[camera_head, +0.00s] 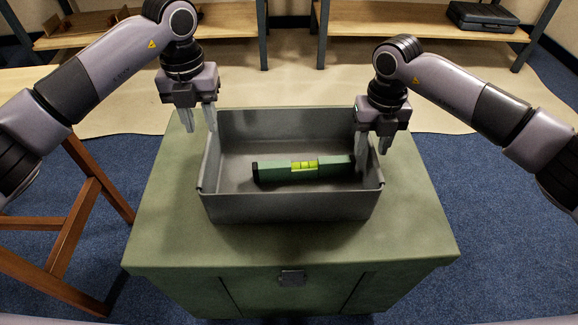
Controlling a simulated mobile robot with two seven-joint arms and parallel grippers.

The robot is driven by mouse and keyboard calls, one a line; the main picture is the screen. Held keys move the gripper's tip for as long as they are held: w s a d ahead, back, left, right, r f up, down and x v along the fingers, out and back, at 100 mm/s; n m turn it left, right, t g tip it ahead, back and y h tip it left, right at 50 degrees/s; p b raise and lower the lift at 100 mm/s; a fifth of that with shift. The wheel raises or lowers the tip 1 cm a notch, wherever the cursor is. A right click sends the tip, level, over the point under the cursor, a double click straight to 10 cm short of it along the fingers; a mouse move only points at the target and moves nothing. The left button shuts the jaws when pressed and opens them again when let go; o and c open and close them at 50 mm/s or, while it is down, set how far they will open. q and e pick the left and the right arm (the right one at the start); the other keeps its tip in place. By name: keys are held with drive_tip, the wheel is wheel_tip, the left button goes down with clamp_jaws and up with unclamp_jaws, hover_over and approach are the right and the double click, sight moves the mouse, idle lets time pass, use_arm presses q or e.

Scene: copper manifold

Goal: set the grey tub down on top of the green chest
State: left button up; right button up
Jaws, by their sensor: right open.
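The grey tub (290,207) is an open rectangular box. It appears to sit level on the lid of the green chest (170,225), towards the middle and back. A green spirit level (285,171) with a yellow vial lies inside the tub. My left gripper (199,122) is open, with its fingers apart near the tub's back left corner; it looks empty. My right gripper (373,150) is open at the tub's right wall, one finger over the inside and the other towards the outside. It hides part of that wall and the level's right end.
A brown wooden trestle (85,200) stands left of the chest. Wooden shelves (420,20) stand at the back, with a dark case (482,16) on the right one. The chest lid is bare in front of the tub, and a latch (291,277) shows on its front.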

wheel_tip(320, 180, up, 10)
idle(0.3)
drive_tip(key=shift+f, duration=0.1)
idle(0.3)
